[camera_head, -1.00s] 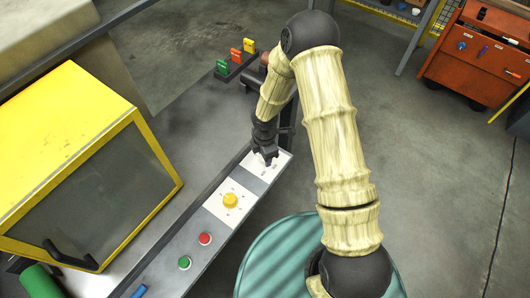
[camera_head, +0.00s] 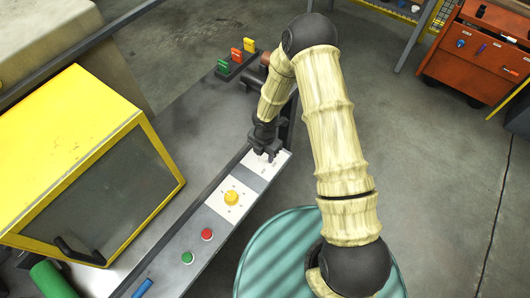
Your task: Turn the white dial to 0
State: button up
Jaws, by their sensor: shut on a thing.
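The white dial is mostly hidden under my gripper (camera_head: 266,155). Its white plate (camera_head: 258,171) shows around the fingertips at the far end of the grey control strip. My gripper points down over this plate and is shut on the dial. The dial's pointer and the number it points to cannot be made out.
A yellow dial on a second white plate (camera_head: 231,197) sits nearer on the strip, then a red button (camera_head: 207,234) and a green button (camera_head: 187,257). Coloured switches (camera_head: 236,56) stand beyond the gripper. A yellow windowed cover (camera_head: 90,165) rises at left.

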aim_at(265, 155)
jog(key=o, duration=1)
jog(key=shift+c, duration=0.2)
notch_tip(265, 155, up, 17)
jog(key=p, duration=0.1)
jog(key=shift+r, duration=0.2)
